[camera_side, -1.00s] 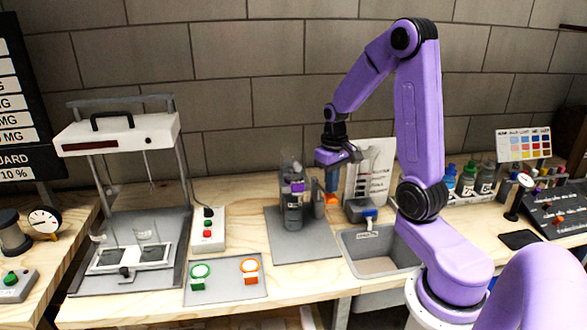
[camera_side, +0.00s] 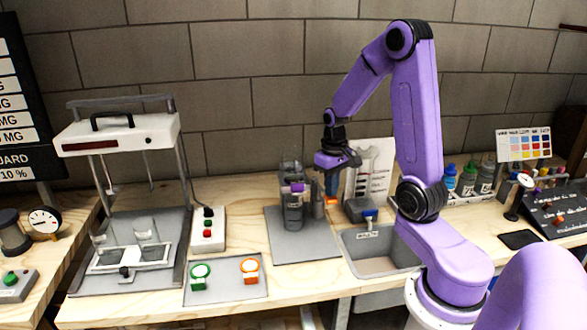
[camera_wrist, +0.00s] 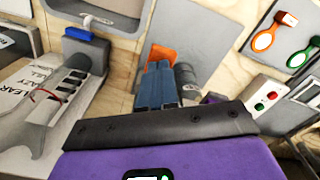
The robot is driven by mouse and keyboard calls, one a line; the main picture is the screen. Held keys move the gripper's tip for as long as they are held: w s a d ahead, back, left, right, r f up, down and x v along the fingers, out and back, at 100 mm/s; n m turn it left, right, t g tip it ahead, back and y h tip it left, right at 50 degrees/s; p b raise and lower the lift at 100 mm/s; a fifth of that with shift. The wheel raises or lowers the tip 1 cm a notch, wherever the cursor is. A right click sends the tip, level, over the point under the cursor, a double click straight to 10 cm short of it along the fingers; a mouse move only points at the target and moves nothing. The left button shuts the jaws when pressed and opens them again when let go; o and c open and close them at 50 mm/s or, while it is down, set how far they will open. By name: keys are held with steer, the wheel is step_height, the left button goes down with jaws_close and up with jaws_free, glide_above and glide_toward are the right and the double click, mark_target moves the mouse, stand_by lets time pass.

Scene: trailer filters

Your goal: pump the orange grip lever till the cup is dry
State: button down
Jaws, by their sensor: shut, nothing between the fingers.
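The pump stands on a grey mat, with a clear cup (camera_side: 291,168) on top of its grey body (camera_side: 293,210); a purple patch shows on its side. The liquid level in the cup is too small to tell. The orange grip lever (camera_wrist: 162,53) shows at the tips of my gripper's blue fingers in the wrist view; in the side view only a small orange bit (camera_side: 333,199) shows below them. My gripper (camera_side: 332,192) points down just right of the pump. Its fingers (camera_wrist: 158,68) are together and empty, over or against the lever; contact is unclear.
A grey sink (camera_side: 380,264) lies right of the mat (camera_side: 300,243), with a blue-topped box (camera_side: 362,208) behind it. A card with a wrench picture (camera_side: 372,170) stands behind. Green and orange ring tags (camera_side: 225,285) lie front left. A white-topped frame (camera_side: 118,135) stands left.

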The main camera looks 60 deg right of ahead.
mark_target(330, 202)
steer(key=shift+f, duration=2.65)
steer(key=shift+r, duration=3.25)
steer(key=shift+r, duration=2.5)
